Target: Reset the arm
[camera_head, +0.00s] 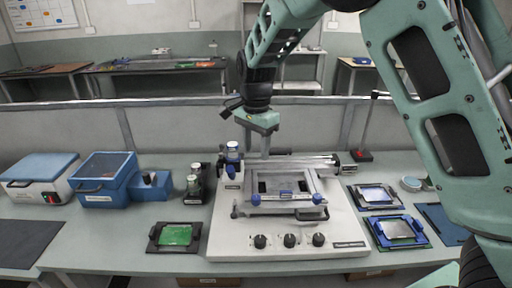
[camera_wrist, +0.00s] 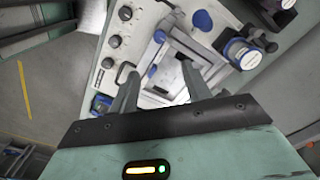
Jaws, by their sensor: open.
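My arm reaches in from the upper right in the head view. My gripper (camera_head: 265,150) hangs over the back of a white bench machine (camera_head: 225,225) with knobs and a metal frame. In the wrist view my gripper (camera_wrist: 160,85) has its two fingers spread apart, with nothing between them. The white machine also shows beyond the fingers in the wrist view (camera_wrist: 112,72), with its metal frame (camera_wrist: 190,50) below the gripper.
A green board in a black holder (camera_head: 175,236) lies left of the machine. Blue-framed holders (camera_head: 398,231) lie to its right. Blue boxes (camera_head: 105,178) and small dark devices (camera_head: 194,185) stand to the left. The bench's front left is mostly clear.

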